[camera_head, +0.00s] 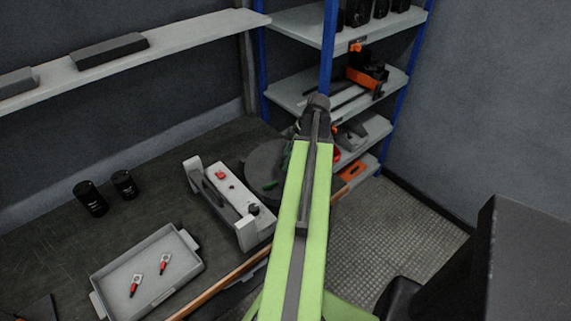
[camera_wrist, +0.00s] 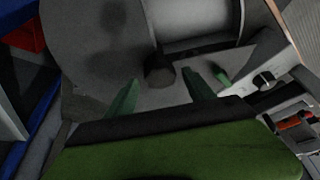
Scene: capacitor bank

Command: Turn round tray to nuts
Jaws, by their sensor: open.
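The round tray (camera_head: 262,163) is a flat dark grey disc on the workbench, right of a white box-shaped unit and partly hidden by my arm. In the wrist view the round tray (camera_wrist: 75,35) fills the upper left. My gripper (camera_wrist: 160,79) is open, with its two green fingers over the tray area. A short dark knob (camera_wrist: 158,70) shows between the fingertips, with a visible gap on each side. I cannot tell whether the fingers reach down around it. I cannot make out any nuts. A small green piece (camera_head: 270,184) shows by the tray.
The white unit (camera_head: 228,200) with a red button stands close left of the tray. Two black cylinders (camera_head: 91,198) stand further left. Blue-posted shelving (camera_head: 328,45) rises behind my arm.

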